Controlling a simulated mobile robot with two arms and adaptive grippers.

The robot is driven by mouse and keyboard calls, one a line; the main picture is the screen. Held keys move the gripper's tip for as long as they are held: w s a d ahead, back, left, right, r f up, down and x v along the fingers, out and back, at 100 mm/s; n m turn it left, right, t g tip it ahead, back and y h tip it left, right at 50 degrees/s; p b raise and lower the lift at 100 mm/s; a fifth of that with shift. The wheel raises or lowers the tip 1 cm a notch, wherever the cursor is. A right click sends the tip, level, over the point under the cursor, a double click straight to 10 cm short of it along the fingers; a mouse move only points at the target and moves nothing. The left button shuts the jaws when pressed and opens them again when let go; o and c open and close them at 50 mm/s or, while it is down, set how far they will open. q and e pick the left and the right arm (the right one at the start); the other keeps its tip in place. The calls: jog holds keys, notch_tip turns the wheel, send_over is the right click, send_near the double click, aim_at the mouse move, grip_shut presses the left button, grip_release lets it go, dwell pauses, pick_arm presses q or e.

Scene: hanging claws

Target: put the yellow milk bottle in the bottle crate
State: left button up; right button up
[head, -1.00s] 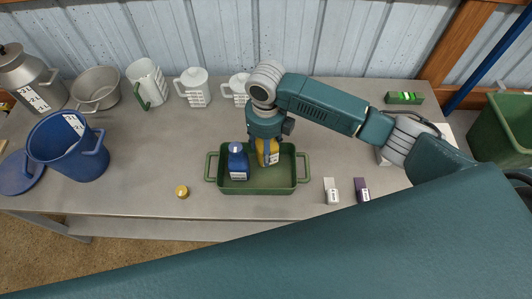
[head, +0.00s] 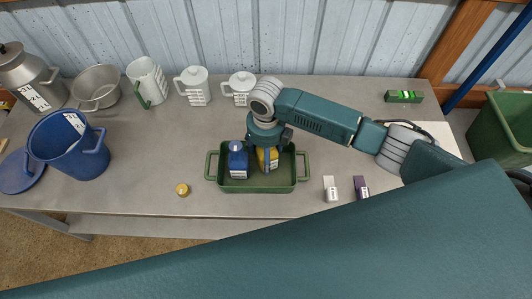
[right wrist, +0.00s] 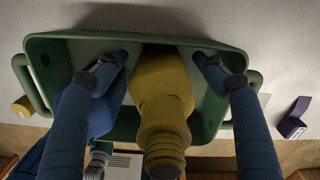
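The yellow milk bottle (head: 267,160) stands in the right part of the green bottle crate (head: 258,187), beside the blue bottle (head: 238,161). It looks upright, partly hidden from above by my right gripper (head: 268,150). In the right wrist view the yellow bottle (right wrist: 162,95) lies between the two spread fingers of my right gripper (right wrist: 158,65), with gaps showing on both sides. The crate (right wrist: 245,60) surrounds the bottle there, and the blue bottle (right wrist: 108,110) is partly behind the left finger. My left gripper is not in view.
A yellow cap (head: 182,190) lies left of the crate. White jugs (head: 194,87) line the back, and a blue bucket (head: 68,147) stands at the left. The table between bucket and crate is mostly clear.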

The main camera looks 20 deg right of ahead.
jog(key=shift+r, duration=0.65)
notch_tip(320, 180, up, 11)
jog(key=shift+r+b, duration=0.1)
jog(key=shift+b, duration=0.6)
